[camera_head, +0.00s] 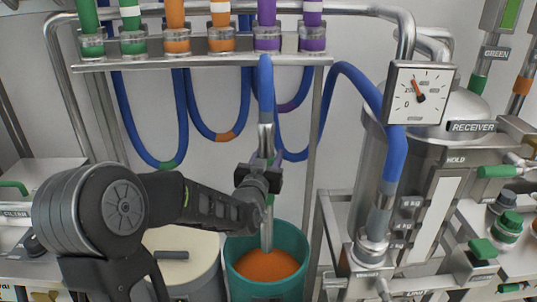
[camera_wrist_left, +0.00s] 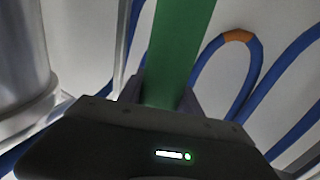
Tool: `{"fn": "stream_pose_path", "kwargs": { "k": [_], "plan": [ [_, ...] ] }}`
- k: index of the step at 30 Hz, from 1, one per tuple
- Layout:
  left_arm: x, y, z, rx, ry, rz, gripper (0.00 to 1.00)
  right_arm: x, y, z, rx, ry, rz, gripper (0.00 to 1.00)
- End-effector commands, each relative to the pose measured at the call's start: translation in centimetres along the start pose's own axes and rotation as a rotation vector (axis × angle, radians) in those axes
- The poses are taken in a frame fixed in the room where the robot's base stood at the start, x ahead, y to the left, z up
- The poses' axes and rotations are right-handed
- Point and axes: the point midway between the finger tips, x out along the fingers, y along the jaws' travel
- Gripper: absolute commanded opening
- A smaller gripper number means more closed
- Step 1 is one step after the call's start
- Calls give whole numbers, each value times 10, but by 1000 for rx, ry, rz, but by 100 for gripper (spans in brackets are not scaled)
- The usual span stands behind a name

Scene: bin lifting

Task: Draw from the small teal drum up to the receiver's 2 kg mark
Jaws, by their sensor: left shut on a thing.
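The teal drum (camera_head: 237,287) stands open at bottom centre with orange material (camera_head: 268,265) inside. A metal suction lance (camera_head: 267,228) on a blue hose (camera_head: 265,85) stands nearly upright, its lower end in the drum at the orange material; its tip is hidden. My left gripper (camera_head: 262,172) is shut on the lance above the drum. In the left wrist view a green part of the lance (camera_wrist_left: 178,55) passes between the fingers. The receiver (camera_head: 440,165) is at right. Its dial (camera_head: 420,94) has an orange needle pointing up-left; its marks are too small to read. My right gripper is not in view.
A cream-lidded drum (camera_head: 180,247) stands left of the teal drum. A rack (camera_head: 200,60) with green, orange and purple couplings and looping blue hoses is behind. The receiver's inlet (camera_head: 372,248) takes a blue hose. Green-handled valves (camera_head: 497,172) are at right.

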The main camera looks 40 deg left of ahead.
Motion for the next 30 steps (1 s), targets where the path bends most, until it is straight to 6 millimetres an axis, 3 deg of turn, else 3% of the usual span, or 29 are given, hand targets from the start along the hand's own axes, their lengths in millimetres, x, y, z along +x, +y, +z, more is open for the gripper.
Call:
{"fn": "stream_pose_path", "kwargs": {
  "k": [8,18,30],
  "plan": [
    [0,0,32,-1,1,0,0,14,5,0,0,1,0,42],
    [0,0,69,0,5,1,0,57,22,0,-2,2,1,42],
    [0,0,88,0,4,0,0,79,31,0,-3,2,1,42]
  ]
}}
